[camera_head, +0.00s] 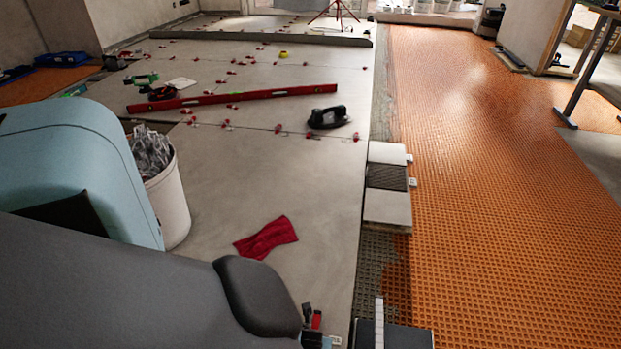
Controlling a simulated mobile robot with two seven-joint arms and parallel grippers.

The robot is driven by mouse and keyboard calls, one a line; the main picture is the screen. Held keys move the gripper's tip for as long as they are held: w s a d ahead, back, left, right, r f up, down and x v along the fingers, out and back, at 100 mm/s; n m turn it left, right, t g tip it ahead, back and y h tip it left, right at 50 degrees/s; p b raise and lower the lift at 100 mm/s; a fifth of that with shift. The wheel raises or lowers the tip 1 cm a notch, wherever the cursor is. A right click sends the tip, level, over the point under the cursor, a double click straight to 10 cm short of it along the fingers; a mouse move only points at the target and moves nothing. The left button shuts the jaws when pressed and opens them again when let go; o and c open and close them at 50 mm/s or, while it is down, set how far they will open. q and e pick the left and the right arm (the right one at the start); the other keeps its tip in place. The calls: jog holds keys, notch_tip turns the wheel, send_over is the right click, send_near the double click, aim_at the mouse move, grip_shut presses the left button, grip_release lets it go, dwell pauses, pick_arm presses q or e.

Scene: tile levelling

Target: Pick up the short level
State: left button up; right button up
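A long red level (232,98) lies flat across the grey tiles in the upper left half of the head view. It is the only level I can make out clearly; I cannot pick out a separate short one. Small black and red items (313,322) show at the bottom edge, partly cut off, and I cannot tell what they are.
A red cloth (267,237) lies nearer. A white bucket (172,205) stands left. Sample tiles (388,207) border the orange mat (500,190). Mid-floor is mostly clear.

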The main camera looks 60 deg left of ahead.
pick_arm(q)
jog(key=shift+w+a+f, duration=0.1)
jog(key=shift+f, duration=0.3)
pick_arm(e)
jog(key=shift+s+f, duration=0.1)
jog(key=shift+f, duration=0.15)
pick_arm(q)
jog(key=shift+c, duration=0.2)
jog(key=c, duration=0.9)
grip_shut()
jog(key=shift+r, duration=0.15)
pick_arm(e)
jog(key=shift+w+r, duration=0.1)
jog(key=shift+w, duration=0.15)
